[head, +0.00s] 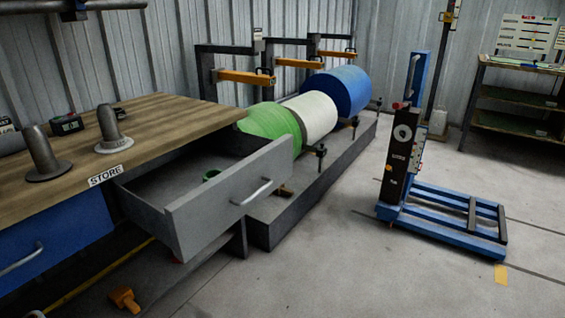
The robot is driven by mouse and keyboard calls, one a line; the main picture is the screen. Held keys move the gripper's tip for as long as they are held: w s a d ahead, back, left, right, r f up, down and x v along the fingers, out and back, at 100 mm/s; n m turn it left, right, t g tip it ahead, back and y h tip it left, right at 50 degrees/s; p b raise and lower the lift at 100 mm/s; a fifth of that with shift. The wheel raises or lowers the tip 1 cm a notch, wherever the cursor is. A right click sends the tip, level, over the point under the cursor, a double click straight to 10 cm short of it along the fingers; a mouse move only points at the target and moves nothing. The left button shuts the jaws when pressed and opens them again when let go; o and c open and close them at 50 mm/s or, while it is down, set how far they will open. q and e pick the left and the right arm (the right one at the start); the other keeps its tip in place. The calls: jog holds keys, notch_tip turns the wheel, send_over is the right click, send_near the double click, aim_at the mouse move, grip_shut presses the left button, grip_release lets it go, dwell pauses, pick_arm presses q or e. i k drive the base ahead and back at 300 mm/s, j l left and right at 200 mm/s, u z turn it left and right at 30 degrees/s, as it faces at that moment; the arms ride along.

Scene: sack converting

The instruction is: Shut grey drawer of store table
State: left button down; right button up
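The store table (160,122) has a wooden top and a STORE label on its front edge, at the left of the head view. Its grey drawer (212,216) is pulled well out toward the front right. The drawer has a silver bar handle (252,192) on its front. A green ring-like object (211,175) lies inside, partly hidden by the drawer front. A closed blue drawer (60,246) with its own handle sits to the left. Neither of my grippers shows in this view.
Green (270,126), white (313,116) and blue (343,90) rolls rest on a grey plinth behind the drawer. A blue lift (440,215) stands at the right. A yellow-orange object (125,299) lies low under the table. The floor (340,265) before the drawer is clear.

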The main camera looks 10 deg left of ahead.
aim_at(167, 195)
jog(key=i+l+u, duration=0.1)
jog(key=i+l, duration=0.15)
jog(key=i+l+u, duration=0.15)
jog(key=l, duration=0.25)
jog(key=i+l+u, duration=0.1)
jog(key=i+l, duration=0.2)
jog(key=l, duration=0.1)
